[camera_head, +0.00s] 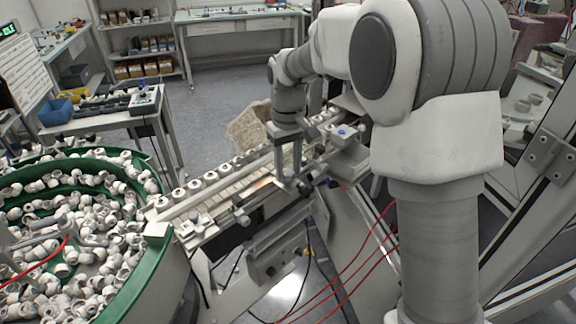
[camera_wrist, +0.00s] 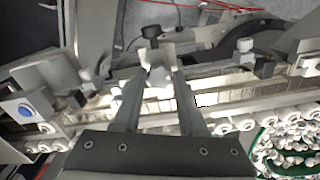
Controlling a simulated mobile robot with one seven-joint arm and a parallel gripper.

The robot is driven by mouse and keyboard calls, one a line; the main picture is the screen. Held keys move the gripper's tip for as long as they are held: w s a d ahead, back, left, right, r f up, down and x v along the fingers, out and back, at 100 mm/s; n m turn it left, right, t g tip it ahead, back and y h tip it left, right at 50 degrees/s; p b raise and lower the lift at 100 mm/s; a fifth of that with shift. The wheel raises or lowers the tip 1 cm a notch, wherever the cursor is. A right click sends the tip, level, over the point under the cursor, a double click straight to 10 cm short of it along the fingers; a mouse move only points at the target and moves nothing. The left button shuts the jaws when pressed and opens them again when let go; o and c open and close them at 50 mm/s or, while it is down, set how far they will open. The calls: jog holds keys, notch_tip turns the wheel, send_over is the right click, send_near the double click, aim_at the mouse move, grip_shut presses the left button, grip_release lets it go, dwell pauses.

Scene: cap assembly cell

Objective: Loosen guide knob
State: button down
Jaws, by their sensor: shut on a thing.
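My gripper (camera_head: 292,178) reaches down from above onto the rail along the conveyor's near side. In the wrist view, the two fingers of my gripper (camera_wrist: 160,68) are closed in on a pale guide knob (camera_wrist: 157,77). The fingers hide part of this knob and its stem. A second pale guide knob (camera_wrist: 245,46) stands free on the same side; it also shows in the head view (camera_head: 241,216), left of my gripper. The guide rail (camera_wrist: 222,88) runs beside the row of white caps.
White caps (camera_head: 195,185) stand in a row on the conveyor. A green-rimmed bowl feeder (camera_head: 155,245) full of white parts is at the left. A blue button (camera_wrist: 25,111) sits on a box at the conveyor's other end. Red hoses (camera_head: 345,272) hang below.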

jog(key=n, duration=0.4)
jog(key=shift+r+p, duration=0.1)
jog(key=shift+p, duration=0.25)
jog(key=shift+n+p, duration=0.3)
jog(key=shift+n, duration=1.4)
jog(key=shift+c, duration=2.3)
grip_release()
